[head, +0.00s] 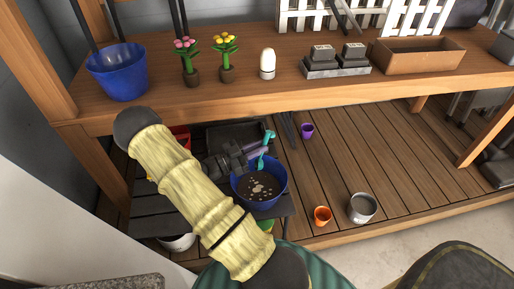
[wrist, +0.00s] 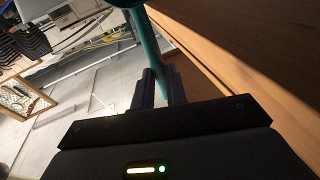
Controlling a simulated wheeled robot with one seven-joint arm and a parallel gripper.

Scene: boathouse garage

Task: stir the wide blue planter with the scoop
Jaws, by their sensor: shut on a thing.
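A wide blue planter (head: 272,200) with dark contents and several pale bits stands on the lower level in the head view. My gripper (head: 258,151) is above its far rim. It is shut on the teal scoop (head: 261,162), held roughly upright, its lower end over the far side of the planter. I cannot tell whether the scoop touches the contents. In the wrist view, the scoop's teal shaft (wrist: 149,45) passes between the two dark fingers (wrist: 160,88) of my gripper. Another blue planter (head: 118,75) stands on the upper bench at left.
A grey metal pot (head: 362,208), an orange cup (head: 322,216) and a purple cup (head: 307,130) stand right of the planter. A dark tray (head: 228,134) lies behind my gripper. The bench top (head: 200,105) overhangs the back. Slatted boards at right are mostly clear.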

